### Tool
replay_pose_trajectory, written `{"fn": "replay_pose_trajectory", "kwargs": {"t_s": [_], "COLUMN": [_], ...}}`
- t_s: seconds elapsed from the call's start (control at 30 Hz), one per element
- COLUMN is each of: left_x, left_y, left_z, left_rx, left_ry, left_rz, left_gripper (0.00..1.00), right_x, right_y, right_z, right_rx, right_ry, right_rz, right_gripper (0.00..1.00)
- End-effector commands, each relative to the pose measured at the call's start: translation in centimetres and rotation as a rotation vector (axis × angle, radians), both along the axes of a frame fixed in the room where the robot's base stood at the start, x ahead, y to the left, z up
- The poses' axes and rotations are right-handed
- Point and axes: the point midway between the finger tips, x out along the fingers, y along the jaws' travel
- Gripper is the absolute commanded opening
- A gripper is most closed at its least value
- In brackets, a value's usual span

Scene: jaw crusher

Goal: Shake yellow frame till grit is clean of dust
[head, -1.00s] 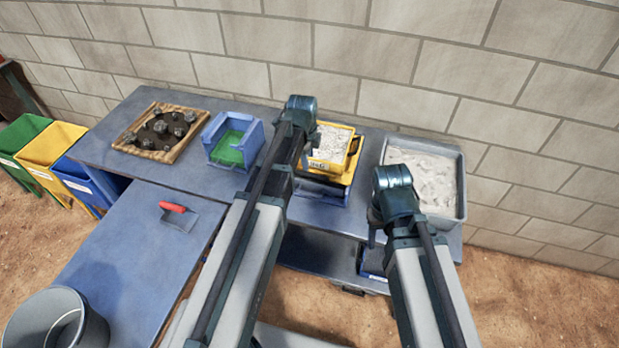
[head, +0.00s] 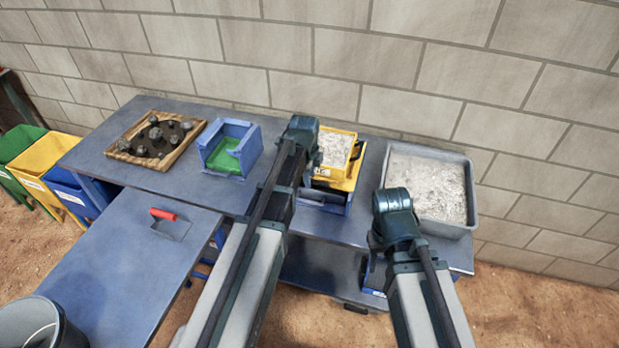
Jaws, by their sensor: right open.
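The yellow frame (head: 352,180) stands on a blue base (head: 322,200) on the back bench, with pale grey grit (head: 334,148) in its top. My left gripper (head: 312,168) is at the frame's left side. Its arm covers part of that side and the fingertips are mostly hidden, so I cannot tell whether it grips the frame. My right gripper (head: 374,258) is open and empty, low in front of the bench, right of the frame and apart from it.
A grey tray (head: 471,190) of pale dusty material stands right of the frame. Left are a blue holder with a green floor (head: 247,145) and a wooden box of rocks (head: 190,147). A red-handled scraper (head: 163,214) and a grey bucket (head: 60,318) are on the front-left table.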

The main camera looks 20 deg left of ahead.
Motion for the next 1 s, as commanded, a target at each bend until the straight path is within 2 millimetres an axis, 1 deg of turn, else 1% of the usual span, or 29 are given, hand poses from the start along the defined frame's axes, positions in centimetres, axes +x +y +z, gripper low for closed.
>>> {"fn": "replay_pose_trajectory", "kwargs": {"t_s": [0.03,0.17,0.2,0.23,1.0], "left_x": [0.00,-0.01,-0.01,-0.01,-0.01], "left_y": [0.00,0.00,0.00,0.00,0.01], "left_z": [0.00,0.00,0.00,0.00,0.00], "left_rx": [0.000,0.000,0.000,0.000,0.000], "left_ry": [0.000,0.000,0.000,0.000,0.000], "left_rz": [0.000,0.000,0.000,0.000,0.000], "left_gripper": [0.32,0.09,0.02,0.00,0.00], "right_x": [0.00,0.00,0.00,0.00,0.00], "right_y": [0.00,0.00,0.00,0.00,0.00], "right_z": [0.00,0.00,0.00,0.00,-0.01], "right_rx": [0.000,0.000,0.000,0.000,0.000], "right_ry": [0.000,0.000,0.000,0.000,0.000], "right_rz": [0.000,0.000,0.000,0.000,0.000], "right_gripper": [0.50,0.50,0.50,0.50,0.50]}}
